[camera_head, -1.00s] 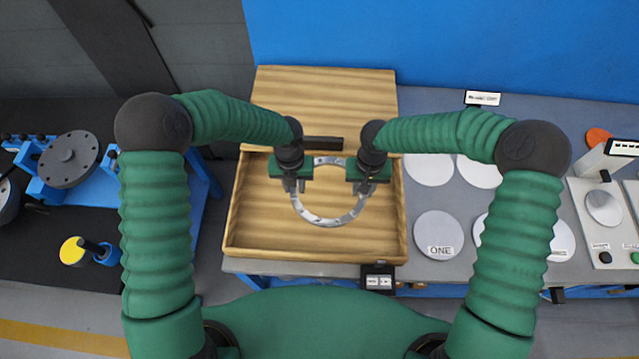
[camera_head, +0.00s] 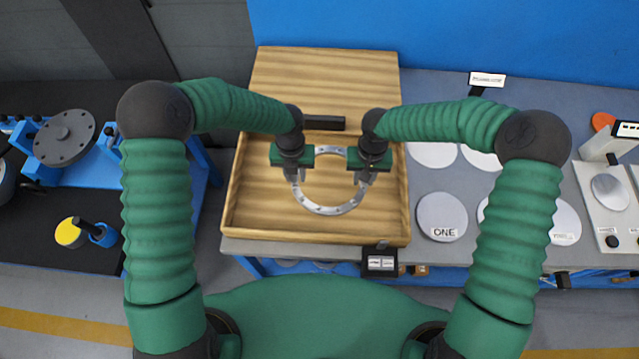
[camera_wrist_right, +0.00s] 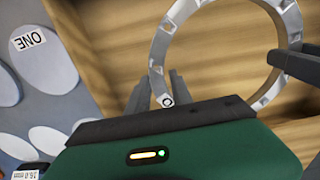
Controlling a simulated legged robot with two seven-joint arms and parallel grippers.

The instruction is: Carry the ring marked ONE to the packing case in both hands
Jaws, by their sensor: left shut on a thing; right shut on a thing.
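A silver metal ring (camera_head: 331,209) with holes around it is over the open wooden packing case (camera_head: 229,218) in the head view. My left gripper (camera_head: 293,180) is shut on the ring's left side. My right gripper (camera_head: 364,181) is shut on its right side. In the right wrist view the ring (camera_wrist_right: 165,45) shows with the case's wood grain behind it, and the right fingers (camera_wrist_right: 160,97) are at its edge. I cannot tell whether the ring touches the case floor. No mark on the ring is readable.
A grey disc labelled ONE (camera_head: 441,217) lies on the bench right of the case, among several other discs. The case's wooden lid (camera_head: 325,82) stands open behind. A blue fixture with a dark flange (camera_head: 64,138) is at the left. A small black display (camera_head: 379,262) sits at the bench front.

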